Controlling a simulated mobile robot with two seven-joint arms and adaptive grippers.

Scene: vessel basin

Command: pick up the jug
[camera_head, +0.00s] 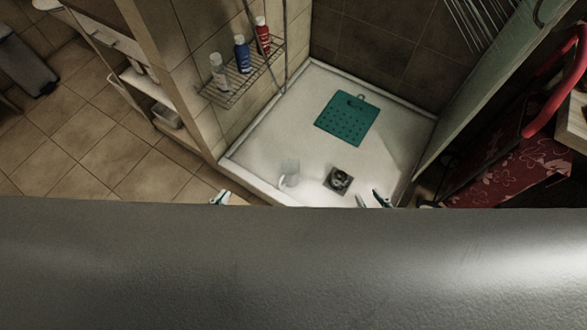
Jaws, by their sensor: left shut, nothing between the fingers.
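A pale, see-through jug (290,170) stands on the white floor of the shower basin (280,118), near its front edge. Its handle appears to be on the lower left side. My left gripper (221,197) shows only at its tips, to the left of the jug and apart from it; it is shut and empty. My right gripper (372,199) shows only at its fingertips, to the right of the jug and past the drain. Its tips are spread apart with nothing seen between them. A large grey surface in front hides the rest of both grippers.
A dark square drain (339,180) lies right of the jug, and a teal mat (345,120) lies farther back. A wire rack (243,75) with bottles hangs on the left wall. A glass panel (470,90) bounds the right side. Tiled floor (90,130) is open at left.

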